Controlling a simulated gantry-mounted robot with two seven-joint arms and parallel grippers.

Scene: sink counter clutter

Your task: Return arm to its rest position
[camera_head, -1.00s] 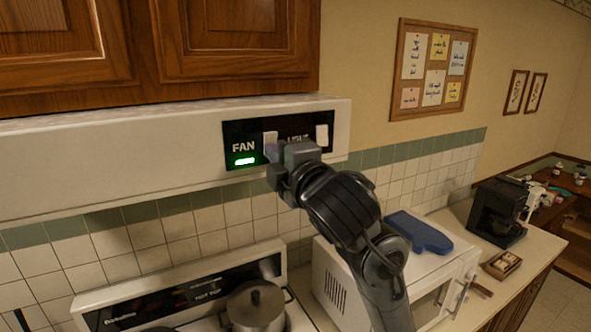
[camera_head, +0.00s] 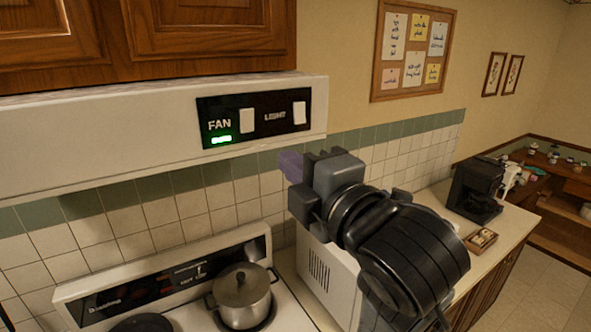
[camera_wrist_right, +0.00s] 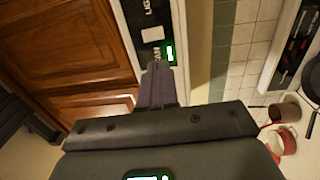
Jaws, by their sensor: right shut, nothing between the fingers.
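My right gripper (camera_head: 291,166) is in front of the tiled wall, below and to the right of the range hood's switch panel (camera_head: 254,117). It is apart from the panel. In the right wrist view its fingers (camera_wrist_right: 160,78) are together, with nothing between them. The panel carries a fan switch (camera_head: 248,121) and a light switch (camera_head: 299,113), and the green light (camera_head: 221,139) under the word FAN is lit. My left gripper does not show.
A lidded pot (camera_head: 243,297) stands on the stove below. A white microwave (camera_head: 328,284) is under and partly behind my right arm. A black coffee maker (camera_head: 474,190) stands farther right. Wooden cabinets (camera_head: 190,40) hang above the hood.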

